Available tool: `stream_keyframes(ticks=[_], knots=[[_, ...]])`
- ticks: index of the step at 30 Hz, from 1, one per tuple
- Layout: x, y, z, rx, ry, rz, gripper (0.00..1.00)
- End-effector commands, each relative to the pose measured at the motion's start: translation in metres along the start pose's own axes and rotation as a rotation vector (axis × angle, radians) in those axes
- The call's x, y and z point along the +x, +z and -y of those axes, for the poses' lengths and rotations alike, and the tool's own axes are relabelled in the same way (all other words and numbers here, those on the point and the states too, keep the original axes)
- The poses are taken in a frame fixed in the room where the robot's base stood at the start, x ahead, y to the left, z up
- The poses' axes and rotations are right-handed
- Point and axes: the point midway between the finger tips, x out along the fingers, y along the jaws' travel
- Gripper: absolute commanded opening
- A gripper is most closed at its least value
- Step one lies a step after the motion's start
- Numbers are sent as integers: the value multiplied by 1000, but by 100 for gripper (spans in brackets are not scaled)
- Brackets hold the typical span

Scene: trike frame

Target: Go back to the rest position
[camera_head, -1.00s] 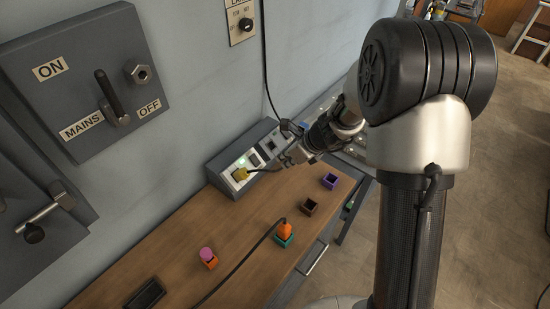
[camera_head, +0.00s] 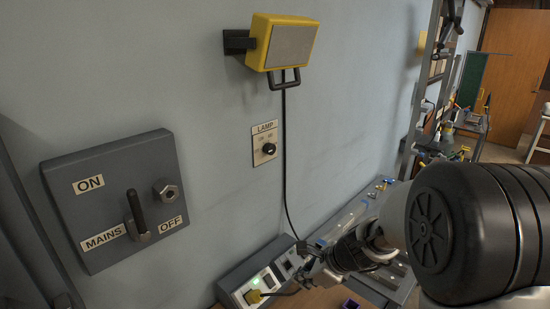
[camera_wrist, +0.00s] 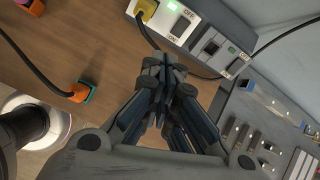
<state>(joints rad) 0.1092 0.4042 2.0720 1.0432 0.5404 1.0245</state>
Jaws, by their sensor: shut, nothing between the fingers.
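My gripper (camera_wrist: 163,72) is shut and empty in the wrist view, hanging above the wooden bench beside the grey socket box. In the head view my gripper (camera_head: 308,264) is small, just right of the socket box (camera_head: 236,278), and its fingers are hard to make out. My gripper appears apart from the plug.
An orange plug (camera_wrist: 78,92) with a black cable is on the bench (camera_wrist: 90,45). A mains switch box (camera_head: 118,200), a lamp dial (camera_head: 265,146) and a yellow lamp (camera_head: 288,42) are on the wall. A grey tray of tools (camera_wrist: 262,125) lies beyond the socket box.

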Motion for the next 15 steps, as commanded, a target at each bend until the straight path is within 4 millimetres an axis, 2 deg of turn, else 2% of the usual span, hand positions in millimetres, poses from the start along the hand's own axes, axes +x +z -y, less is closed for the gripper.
stream_keyframes(ticks=[1,6,11,15], knots=[[-25,14,-10,-136,-3,4,0],[-96,32,-60,-655,24,-26,0],[-154,24,-110,-1123,58,-98,0],[-196,1,-149,-1505,105,-198,0]])
